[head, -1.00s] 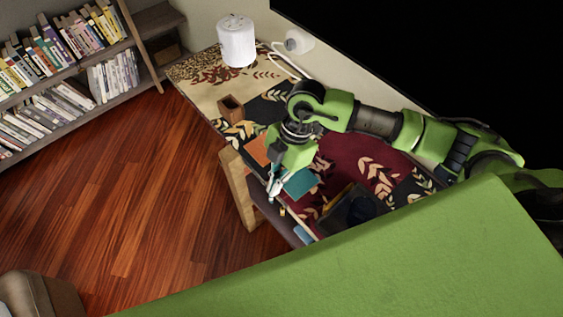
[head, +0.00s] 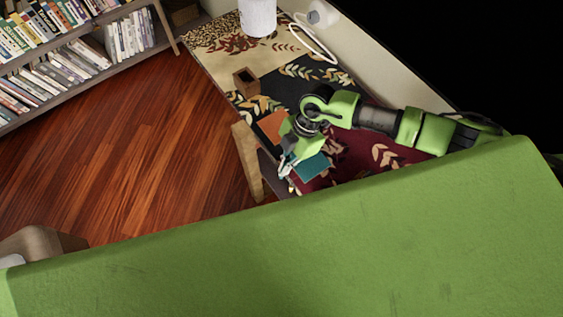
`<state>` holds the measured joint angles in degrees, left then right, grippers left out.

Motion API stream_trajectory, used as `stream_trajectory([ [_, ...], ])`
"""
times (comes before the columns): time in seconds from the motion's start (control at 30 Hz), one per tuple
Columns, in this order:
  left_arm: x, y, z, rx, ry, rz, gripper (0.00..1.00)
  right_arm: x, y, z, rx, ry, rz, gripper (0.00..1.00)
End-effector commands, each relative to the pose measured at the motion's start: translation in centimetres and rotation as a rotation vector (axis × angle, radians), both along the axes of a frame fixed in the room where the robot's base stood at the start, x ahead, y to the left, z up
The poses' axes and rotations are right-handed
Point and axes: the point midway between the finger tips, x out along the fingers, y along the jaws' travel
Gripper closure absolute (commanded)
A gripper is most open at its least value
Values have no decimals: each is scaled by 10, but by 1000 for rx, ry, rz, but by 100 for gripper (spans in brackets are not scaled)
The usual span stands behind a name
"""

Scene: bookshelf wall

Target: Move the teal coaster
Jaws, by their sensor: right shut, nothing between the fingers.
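The teal coaster (head: 313,167) is a flat square on the patterned cloth of the table (head: 222,47), near its front edge. My right gripper (head: 285,171) is at the left side of the coaster, pointing down at the table's front edge. It is shut and empty. I cannot tell whether its fingers touch the coaster. My right wrist covers the coaster's upper left part. My left gripper is not in view.
An orange square (head: 271,127) lies just beyond my right wrist. A small brown wooden box (head: 246,82), a white cylinder (head: 258,17) and a white cable (head: 312,42) are farther back. Bookshelves (head: 72,58) stand at the left. My green body hides the near table.

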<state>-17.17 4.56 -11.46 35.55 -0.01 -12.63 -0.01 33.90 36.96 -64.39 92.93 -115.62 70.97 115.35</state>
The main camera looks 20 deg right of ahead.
Motion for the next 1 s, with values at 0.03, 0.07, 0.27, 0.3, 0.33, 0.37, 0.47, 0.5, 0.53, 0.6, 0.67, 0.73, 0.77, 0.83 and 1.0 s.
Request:
stream_trajectory([
  [0.03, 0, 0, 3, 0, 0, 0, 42, 1, -5, 1, -1, 2, 1, 100],
  [0.07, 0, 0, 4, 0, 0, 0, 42, 2, -8, 1, -1, 2, 1, 100],
  [0.27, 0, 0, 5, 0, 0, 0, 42, 5, -15, 0, 2, 1, 2, 100],
  [0.3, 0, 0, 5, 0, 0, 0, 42, 5, -15, 0, 3, 1, 2, 100],
  [0.33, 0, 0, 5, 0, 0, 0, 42, 5, -15, 0, 3, 1, 2, 100],
  [0.37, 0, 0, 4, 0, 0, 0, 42, 5, -15, 0, 3, 1, 2, 100],
  [0.47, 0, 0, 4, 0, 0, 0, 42, 5, -15, 0, 2, 1, 2, 100],
  [0.5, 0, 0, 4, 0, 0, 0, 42, 5, -15, 0, 2, 1, 2, 100],
  [0.53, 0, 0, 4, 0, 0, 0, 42, 5, -15, 0, 2, 1, 2, 100],
  [0.6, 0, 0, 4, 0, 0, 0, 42, 6, -18, 0, 1, 1, 0, 100],
  [0.67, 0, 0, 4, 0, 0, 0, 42, 9, -26, 0, -1, 1, -2, 100],
  [0.73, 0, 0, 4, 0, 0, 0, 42, 15, -41, -1, -3, 3, -4, 100],
  [0.77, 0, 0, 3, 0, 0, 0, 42, 17, -49, -1, -4, 2, -5, 100],
  [0.83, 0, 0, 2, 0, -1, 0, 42, 25, -69, -1, -5, 1, -5, 100],
  [1.0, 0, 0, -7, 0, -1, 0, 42, 42, -117, -3, -3, 2, -5, 100],
])
